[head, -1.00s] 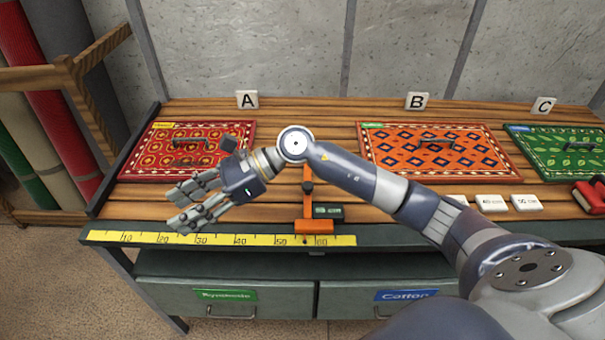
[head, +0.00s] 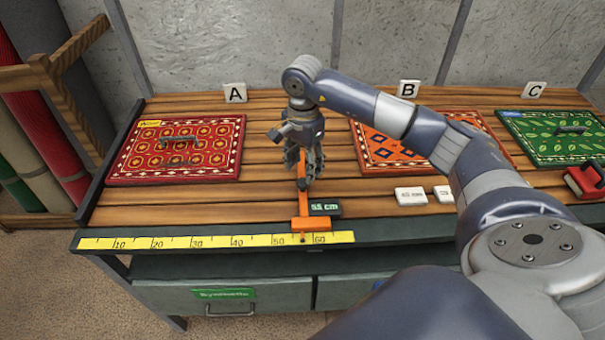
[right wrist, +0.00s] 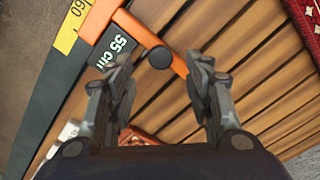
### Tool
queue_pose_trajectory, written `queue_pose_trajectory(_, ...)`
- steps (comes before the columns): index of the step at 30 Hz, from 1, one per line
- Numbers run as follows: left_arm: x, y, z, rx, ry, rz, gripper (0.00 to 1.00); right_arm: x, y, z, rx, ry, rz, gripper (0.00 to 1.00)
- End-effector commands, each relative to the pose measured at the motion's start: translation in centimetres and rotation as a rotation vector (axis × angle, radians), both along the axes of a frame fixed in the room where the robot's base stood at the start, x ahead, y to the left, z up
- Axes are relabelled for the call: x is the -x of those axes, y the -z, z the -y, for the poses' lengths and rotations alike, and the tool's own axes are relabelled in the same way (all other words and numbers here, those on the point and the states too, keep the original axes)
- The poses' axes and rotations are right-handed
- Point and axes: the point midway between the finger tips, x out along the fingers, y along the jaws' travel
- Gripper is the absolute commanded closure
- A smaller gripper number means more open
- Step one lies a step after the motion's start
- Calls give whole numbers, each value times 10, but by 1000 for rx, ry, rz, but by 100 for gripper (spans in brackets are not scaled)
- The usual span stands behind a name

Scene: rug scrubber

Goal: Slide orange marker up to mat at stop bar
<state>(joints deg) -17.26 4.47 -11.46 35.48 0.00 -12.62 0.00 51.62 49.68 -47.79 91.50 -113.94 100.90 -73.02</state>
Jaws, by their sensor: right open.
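The orange marker (head: 314,222) sits on the bench's front edge at the yellow ruler (head: 200,242), near the 55 reading. Its orange arm runs back across the planks and carries a black knob, which shows in the right wrist view (right wrist: 160,57). A small display reading 55 cm (head: 325,207) is attached to it. My right gripper (head: 304,172) points down over the arm. Its fingers (right wrist: 154,64) are open, one on each side of the knob; I cannot tell whether they touch it. The red mat (head: 140,160) lies left of the marker, apart from it. I cannot pick out a stop bar.
An orange mat (head: 372,157) by sign B, partly hidden by my arm, and a green mat (head: 540,132) by sign C lie to the right. White labels (head: 410,195) lie near the front. Bare planks lie between the red mat and marker.

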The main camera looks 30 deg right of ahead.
Motion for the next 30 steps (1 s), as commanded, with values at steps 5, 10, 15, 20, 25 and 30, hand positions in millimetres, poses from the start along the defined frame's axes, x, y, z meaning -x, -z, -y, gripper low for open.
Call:
queue_pose_trajectory(5, 0, -11, 0, 0, 0, 0, 60, 1, 30, -1, -2, 0, -3, 52)
queue_pose_trajectory(10, 0, -14, -1, -1, 1, 0, 60, 0, 47, -1, -3, 1, -1, 52)
queue_pose_trajectory(15, 0, -15, -2, -2, 2, 0, 60, 0, 52, -1, -2, 0, 1, 52)
queue_pose_trajectory(20, 0, -14, -2, -2, 2, 0, 60, 0, 52, -1, -2, 0, 1, 52)
queue_pose_trajectory(25, -1, -14, -2, -2, 2, 0, 60, 0, 52, -1, -2, 0, 1, 86)
queue_pose_trajectory(30, -1, -14, -2, -2, 1, 1, 60, 0, 52, -1, -2, 1, 1, 91)
